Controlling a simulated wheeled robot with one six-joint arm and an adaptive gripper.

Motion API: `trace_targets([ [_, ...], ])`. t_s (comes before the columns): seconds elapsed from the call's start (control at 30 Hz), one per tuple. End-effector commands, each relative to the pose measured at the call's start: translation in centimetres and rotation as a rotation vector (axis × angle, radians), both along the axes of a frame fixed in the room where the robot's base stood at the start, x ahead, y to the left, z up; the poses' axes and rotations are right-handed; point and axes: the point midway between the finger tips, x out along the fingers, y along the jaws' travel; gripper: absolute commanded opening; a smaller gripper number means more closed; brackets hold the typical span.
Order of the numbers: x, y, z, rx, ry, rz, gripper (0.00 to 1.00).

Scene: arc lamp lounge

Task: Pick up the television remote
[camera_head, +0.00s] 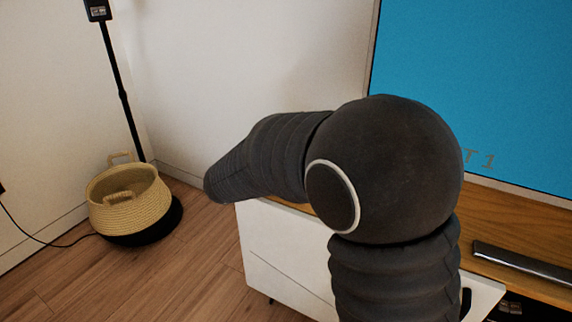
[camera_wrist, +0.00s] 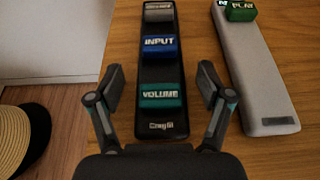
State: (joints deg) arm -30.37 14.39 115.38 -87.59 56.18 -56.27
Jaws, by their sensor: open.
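A long black remote (camera_wrist: 160,108) lies on a wooden top in the wrist view. It carries a grey block at its far end, a blue block marked INPUT and a green block marked VOLUME. My gripper (camera_wrist: 161,80) is open, with one finger on each side of the remote in the picture. Nothing is held, and I cannot tell the height of the fingers above the wood. A second long device, grey with a green block (camera_wrist: 250,70), lies to the right. In the head view my arm hides the gripper and the remotes.
The wooden top (camera_wrist: 112,50) ends at a left edge beside a white surface. A woven basket (camera_head: 128,203) stands on the floor at left, near a black pole (camera_head: 122,85). A large blue screen (camera_head: 470,85) stands behind my arm. A dark bar (camera_head: 520,264) lies at right.

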Motion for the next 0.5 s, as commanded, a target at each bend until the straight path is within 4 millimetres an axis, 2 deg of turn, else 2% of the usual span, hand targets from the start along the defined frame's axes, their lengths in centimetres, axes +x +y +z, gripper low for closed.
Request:
trace_targets([
  [0.2,0.21,-0.11,-0.06,0.000,0.000,0.001,0.79],
  [0.23,0.21,-0.11,-0.06,0.000,0.000,0.001,0.77],
  [0.5,0.18,-0.11,-0.07,0.000,0.000,0.001,0.09],
])
